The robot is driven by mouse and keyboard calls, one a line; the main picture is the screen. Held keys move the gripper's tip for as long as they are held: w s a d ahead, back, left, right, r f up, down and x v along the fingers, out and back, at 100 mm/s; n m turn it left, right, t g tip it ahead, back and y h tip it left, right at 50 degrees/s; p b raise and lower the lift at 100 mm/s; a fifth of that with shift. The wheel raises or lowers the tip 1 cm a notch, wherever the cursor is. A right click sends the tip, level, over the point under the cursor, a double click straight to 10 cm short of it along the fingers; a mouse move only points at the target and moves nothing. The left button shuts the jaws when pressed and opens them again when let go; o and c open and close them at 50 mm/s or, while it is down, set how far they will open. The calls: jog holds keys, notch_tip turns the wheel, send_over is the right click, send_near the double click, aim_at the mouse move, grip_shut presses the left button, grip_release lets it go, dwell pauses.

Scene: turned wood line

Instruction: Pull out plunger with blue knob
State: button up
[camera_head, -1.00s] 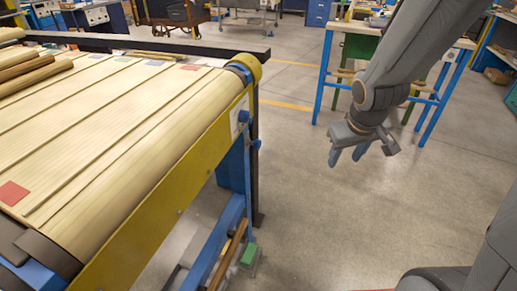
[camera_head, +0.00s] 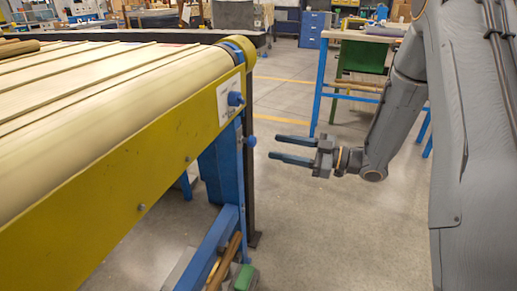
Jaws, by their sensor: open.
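A blue knob (camera_head: 236,99) sticks out from a white plate (camera_head: 225,98) at the end of the yellow conveyor side rail (camera_head: 150,170). A second blue knob (camera_head: 250,141) shows a little lower, beside the blue and black leg. I cannot tell which of the two belongs to the plunger, and no shaft is clearly visible. My gripper (camera_head: 273,147) is open and empty, its two blue fingers pointing left. In the picture, its fingertips are just right of the lower knob; I see no contact.
The conveyor belt (camera_head: 110,90) fills the left side, with wooden strips on it. Below its end are a blue lower frame, a wooden rod (camera_head: 225,262) and a green block (camera_head: 243,279). A blue-legged workbench (camera_head: 360,36) stands behind my arm. Floor is clear around my gripper.

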aim_at(255, 142)
jog(key=x, duration=0.7)
jog(key=shift+a+b, duration=0.3)
jog(key=shift+c, duration=0.3)
grip_shut()
